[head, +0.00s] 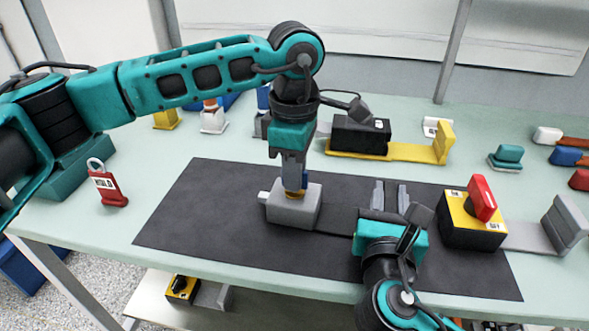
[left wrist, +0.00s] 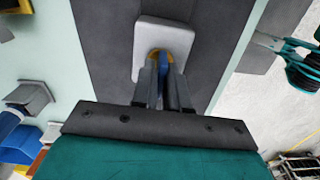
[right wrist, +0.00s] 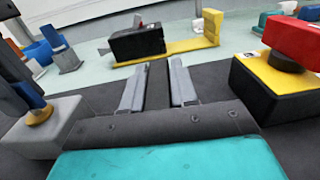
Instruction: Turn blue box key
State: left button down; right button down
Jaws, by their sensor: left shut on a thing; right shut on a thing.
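The grey box (head: 291,207) stands on the dark mat, with a yellow collar (head: 293,193) and a blue key (left wrist: 163,68) on top. My left gripper (head: 295,180) points straight down and is shut on the blue key. A dark strip (head: 338,222) runs from the grey box to the right. My right gripper (head: 391,195) is low over the mat beside it. Its fingers are apart, with a dark upright plate (right wrist: 157,88) between them, hard to tell from the mat. I take this plate as the strip's end.
A yellow and black box (head: 470,220) with a red handle (head: 482,198) stands close right of my right gripper. A black box (head: 360,134) on a yellow base is behind. A red padlock (head: 108,187) is at left. The mat's front left (head: 190,225) is clear.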

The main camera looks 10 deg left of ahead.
pick_arm(q)
jog(key=c, duration=1.2)
grip_release()
jog(key=shift+r, duration=0.1)
notch_tip(320, 180, up, 12)
jog(key=shift+f, duration=0.1)
pick_arm(e)
jog(key=c, duration=0.8)
grip_release()
jog(key=shift+s, duration=0.1)
